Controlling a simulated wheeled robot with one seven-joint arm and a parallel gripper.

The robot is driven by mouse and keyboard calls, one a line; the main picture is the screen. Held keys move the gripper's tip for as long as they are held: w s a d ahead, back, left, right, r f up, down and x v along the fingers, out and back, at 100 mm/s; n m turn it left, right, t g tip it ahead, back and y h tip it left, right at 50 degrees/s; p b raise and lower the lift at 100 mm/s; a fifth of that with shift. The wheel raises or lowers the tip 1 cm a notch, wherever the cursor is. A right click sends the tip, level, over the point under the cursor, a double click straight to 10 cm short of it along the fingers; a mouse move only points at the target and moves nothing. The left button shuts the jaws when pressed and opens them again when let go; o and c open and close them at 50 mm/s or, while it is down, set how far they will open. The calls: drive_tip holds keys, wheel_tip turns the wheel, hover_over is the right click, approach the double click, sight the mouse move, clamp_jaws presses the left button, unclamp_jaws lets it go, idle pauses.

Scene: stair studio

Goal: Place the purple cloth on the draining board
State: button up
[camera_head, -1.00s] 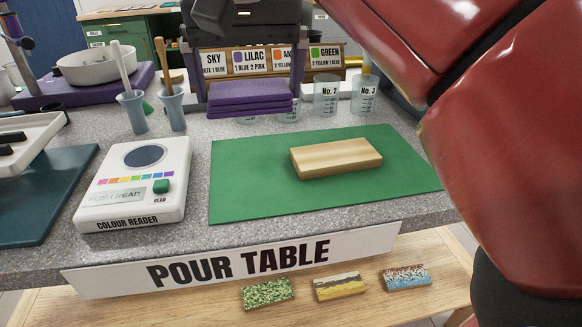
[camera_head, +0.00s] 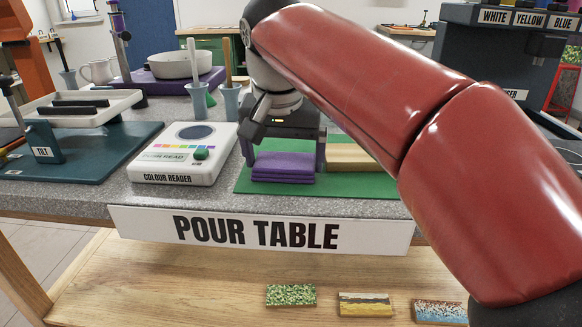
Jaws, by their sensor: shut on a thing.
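The folded purple cloth (camera_head: 283,167) is between the two fingers of my gripper (camera_head: 284,160), which is shut on it. The cloth overlaps the left part of the green mat (camera_head: 257,186) in the head view. I cannot tell whether it touches the mat or hangs just above it. A pale wooden block (camera_head: 350,155) lies on the mat just right of the cloth, partly hidden by my gripper and arm. No label marks a draining board, so I cannot tell which thing it is.
A colour reader (camera_head: 183,152) stands close left of the mat. Beyond it are a white tray with black bars (camera_head: 77,104), beakers with sticks (camera_head: 198,98) and a white bowl (camera_head: 167,65). Several patterned tiles (camera_head: 366,304) lie on the lower shelf. A dark dispenser (camera_head: 490,60) stands at right.

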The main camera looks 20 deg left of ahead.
drive_tip(key=shift+f, duration=0.1)
drive_tip(key=o, duration=0.6)
